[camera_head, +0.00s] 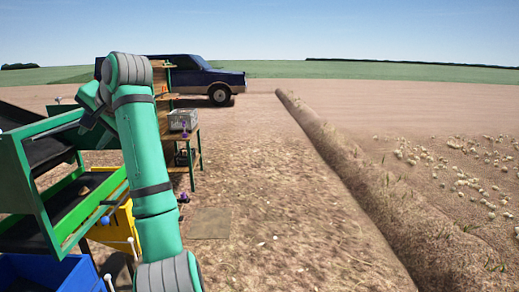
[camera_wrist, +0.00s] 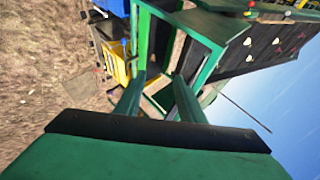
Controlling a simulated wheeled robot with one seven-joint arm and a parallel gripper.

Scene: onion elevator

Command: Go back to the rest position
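My gripper (camera_wrist: 158,77) shows in the wrist view as two green fingers reaching out from a dark band. The fingers stand apart and I see nothing held between them. Behind them is the green frame of the elevator (camera_wrist: 143,35). In the head view my green arm stands raised at the left, in front of the green elevator frame (camera_head: 42,192) with its dark belts. My gripper cannot be made out in the head view.
A yellow crate (camera_head: 118,228) and a blue crate (camera_head: 45,275) stand by the elevator; the yellow crate (camera_wrist: 118,65) also shows in the wrist view. A wooden shelf (camera_head: 165,97) and a dark pickup (camera_head: 205,78) are behind. Bare ground lies right, up to a soil ridge (camera_head: 345,165).

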